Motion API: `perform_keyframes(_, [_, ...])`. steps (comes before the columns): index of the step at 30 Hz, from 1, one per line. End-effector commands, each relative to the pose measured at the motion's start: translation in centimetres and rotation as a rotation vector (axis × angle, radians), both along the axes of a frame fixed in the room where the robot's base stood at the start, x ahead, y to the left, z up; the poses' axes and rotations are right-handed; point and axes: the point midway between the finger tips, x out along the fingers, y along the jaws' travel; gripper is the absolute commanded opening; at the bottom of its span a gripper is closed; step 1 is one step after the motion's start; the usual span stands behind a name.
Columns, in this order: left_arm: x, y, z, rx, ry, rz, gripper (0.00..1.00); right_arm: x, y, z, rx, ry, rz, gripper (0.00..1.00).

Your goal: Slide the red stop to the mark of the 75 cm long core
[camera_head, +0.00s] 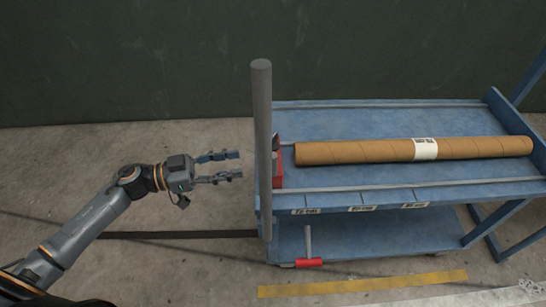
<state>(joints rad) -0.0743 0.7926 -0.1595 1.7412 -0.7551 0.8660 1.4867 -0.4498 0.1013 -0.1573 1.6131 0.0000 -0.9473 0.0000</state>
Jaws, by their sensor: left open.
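A long brown cardboard core (370,151) with a white label (425,149) lies along the top of the blue cart (330,118). A red block (279,168), apparently the stop, stands on the cart top near the core's left end, with a small gap between them. A grey vertical post hides part of the block. Small printed labels (362,208) sit along the cart's front edge; their text is too small to read. My left gripper (241,165) is open and empty, left of the post, its fingers pointing right. My right gripper is out of view.
The grey post (262,130) stands upright between my left gripper and the red block. A red piece with a grey rod (309,262) shows low at the cart's front. A yellow floor stripe (360,285) runs before the cart. The floor at left is mostly clear.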

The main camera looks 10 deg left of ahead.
Motion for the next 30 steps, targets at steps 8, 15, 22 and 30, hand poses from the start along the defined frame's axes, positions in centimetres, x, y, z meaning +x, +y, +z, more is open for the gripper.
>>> perform_keyframes(8, [2.9, -5.4, 0.1, -0.005, -0.004, 0.002, 0.42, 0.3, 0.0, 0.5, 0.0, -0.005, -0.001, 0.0])
perform_keyframes(15, [4.5, -8.5, 0.0, -0.003, -0.003, 0.003, 0.42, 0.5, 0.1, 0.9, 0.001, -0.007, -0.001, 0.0])
perform_keyframes(22, [4.9, -9.3, 0.0, -0.001, 0.0, 0.003, 0.42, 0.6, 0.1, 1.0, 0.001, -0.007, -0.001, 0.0])
perform_keyframes(30, [4.9, -9.3, 0.0, -0.001, 0.0, 0.003, 0.28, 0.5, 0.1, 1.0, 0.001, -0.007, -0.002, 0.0])
